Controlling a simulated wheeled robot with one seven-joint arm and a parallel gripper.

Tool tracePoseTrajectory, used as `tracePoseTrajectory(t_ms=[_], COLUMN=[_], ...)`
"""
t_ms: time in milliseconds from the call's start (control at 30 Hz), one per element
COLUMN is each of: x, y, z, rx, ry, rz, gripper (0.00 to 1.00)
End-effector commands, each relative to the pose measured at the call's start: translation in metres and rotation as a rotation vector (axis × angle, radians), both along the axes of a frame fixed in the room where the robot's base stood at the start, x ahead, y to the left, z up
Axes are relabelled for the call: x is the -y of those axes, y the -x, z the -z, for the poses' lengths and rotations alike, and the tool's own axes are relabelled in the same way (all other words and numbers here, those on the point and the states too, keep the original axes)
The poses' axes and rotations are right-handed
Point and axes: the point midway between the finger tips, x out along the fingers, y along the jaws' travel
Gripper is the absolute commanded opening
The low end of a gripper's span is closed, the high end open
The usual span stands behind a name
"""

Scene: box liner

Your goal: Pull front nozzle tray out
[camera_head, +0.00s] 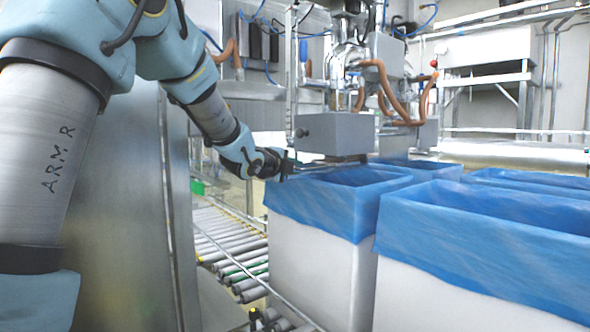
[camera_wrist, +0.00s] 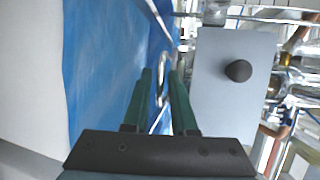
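The front nozzle's grey box (camera_head: 335,135) hangs above the near blue-lined box, with a dark knob on its left face. A thin metal tray edge or rod (camera_head: 318,166) shows below it, just over the liner; most of the tray is hidden. My gripper (camera_head: 287,166) is at the left end of this metal piece. In the wrist view, its two green fingers (camera_wrist: 160,75) are apart, with a bent metal loop (camera_wrist: 163,66) between their tips. I cannot tell whether a finger touches the loop. The grey box (camera_wrist: 232,85) with its knob is right of the fingers.
A white box with a blue liner (camera_head: 335,205) stands directly below, and more lined boxes (camera_head: 480,240) stand to the right. A roller conveyor (camera_head: 235,245) runs at lower left. Orange hoses (camera_head: 385,90) and pipes crowd the nozzles.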

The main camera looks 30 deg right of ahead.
Motion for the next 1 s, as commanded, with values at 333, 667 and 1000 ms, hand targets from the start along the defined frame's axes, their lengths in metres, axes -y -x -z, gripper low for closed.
tracePoseTrajectory(t_ms=[333,667,1000], x=[-0.0002,-0.0003,-0.0003], y=[0.0000,0.0000,0.0000], z=[0.0000,0.0001,0.0003], rx=[0.000,-0.001,-0.001], ry=[0.000,-0.001,-0.001], rz=[0.000,0.000,0.000], gripper=[0.00,0.00,0.00])
